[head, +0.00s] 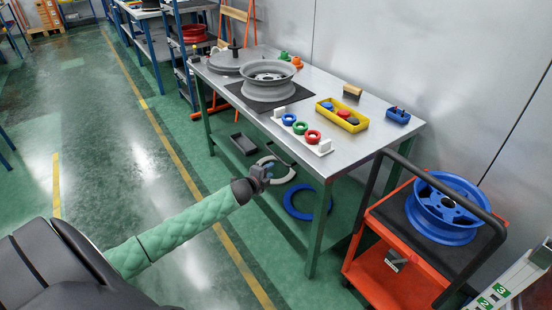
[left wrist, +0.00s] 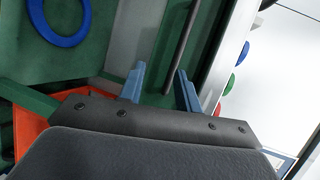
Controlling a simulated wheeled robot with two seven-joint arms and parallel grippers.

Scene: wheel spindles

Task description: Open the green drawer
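The green drawer front (left wrist: 202,35) shows in the left wrist view as a green panel under the pale tabletop edge. A long dark bar (left wrist: 181,40), which looks like its handle, runs along it. My left gripper (left wrist: 160,85) is open, its two blue-grey fingers apart on either side of the bar's near end. Whether they touch the bar I cannot tell. In the head view my left gripper (head: 265,171) is beside the table's long side, below the top. There the drawer front is mostly hidden under the tabletop edge, and I cannot tell how far it is open. My right gripper is out of view.
The metal worktable (head: 335,87) carries a grey wheel (head: 268,92), a yellow bin (head: 326,103) and a white holder with colored rings (head: 325,148). A blue ring (head: 293,211) lies beneath. An orange cart (head: 385,279) with a blue wheel (head: 438,222) stands right.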

